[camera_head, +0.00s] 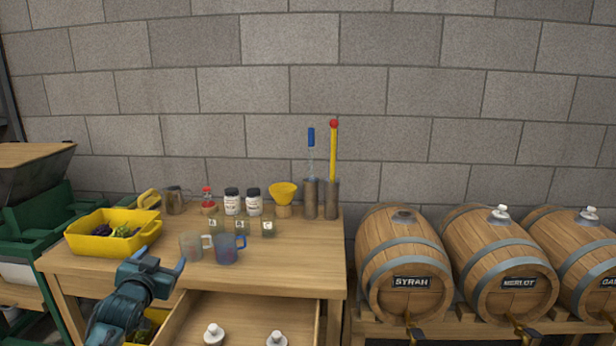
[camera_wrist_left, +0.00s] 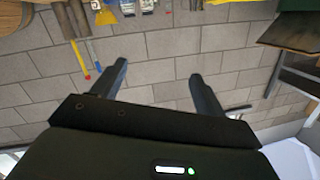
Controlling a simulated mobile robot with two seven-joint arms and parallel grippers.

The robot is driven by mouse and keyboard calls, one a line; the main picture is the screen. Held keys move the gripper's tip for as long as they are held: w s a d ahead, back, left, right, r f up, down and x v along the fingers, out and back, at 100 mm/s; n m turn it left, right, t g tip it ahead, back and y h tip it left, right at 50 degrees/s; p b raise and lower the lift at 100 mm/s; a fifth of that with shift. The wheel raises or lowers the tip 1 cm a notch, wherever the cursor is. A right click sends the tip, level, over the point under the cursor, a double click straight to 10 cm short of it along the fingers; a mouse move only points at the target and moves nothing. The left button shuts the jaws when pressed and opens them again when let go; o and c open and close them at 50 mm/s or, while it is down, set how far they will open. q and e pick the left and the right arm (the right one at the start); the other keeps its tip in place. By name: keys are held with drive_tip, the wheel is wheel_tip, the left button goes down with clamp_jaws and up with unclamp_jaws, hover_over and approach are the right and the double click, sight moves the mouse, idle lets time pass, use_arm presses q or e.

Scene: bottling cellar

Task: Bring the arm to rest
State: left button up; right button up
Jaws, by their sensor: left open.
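My left gripper (camera_head: 160,262) is at the lower left of the head view, in front of the wooden table (camera_head: 262,275). Its two fingers stand apart with nothing between them. In the left wrist view the spread fingers of the gripper (camera_wrist_left: 158,82) show against the grey block wall (camera_wrist_left: 150,50), which appears upside down. My right gripper is in neither view.
The table holds a yellow crate (camera_head: 88,245) with grapes, a clear mug (camera_head: 191,244), a blue mug (camera_head: 228,250), jars and a yellow funnel (camera_head: 283,190). Its drawer (camera_head: 245,312) is open, with white-capped items inside. Barrels (camera_head: 393,250) stand at the right.

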use_arm(q)
drive_tip(key=s+d+f+m+g+h, duration=0.1)
drive_tip(key=s+d+f, duration=0.2)
drive_tip(key=s+f, duration=0.15)
drive_tip(key=s+d+f+g+h, duration=0.1)
drive_tip(key=s+d+f, duration=0.25)
drive_tip(key=f, duration=0.25)
drive_tip(key=s+d+f+g+h, duration=0.1)
drive_tip(key=s+d+f, duration=0.2)
drive_tip(key=s, duration=0.7)
drive_tip(key=s+d+f+g+h, duration=0.1)
drive_tip(key=s+d+f, duration=0.3)
drive_tip(key=s, duration=0.5)
drive_tip(key=s+d+f+g, duration=0.2)
drive_tip(key=s+d+f, duration=0.2)
drive_tip(key=s, duration=0.6)
drive_tip(key=shift+s+d+f+n+h, duration=0.3)
drive_tip(key=shift+d+n+h, duration=0.1)
drive_tip(key=shift+d, duration=0.45)
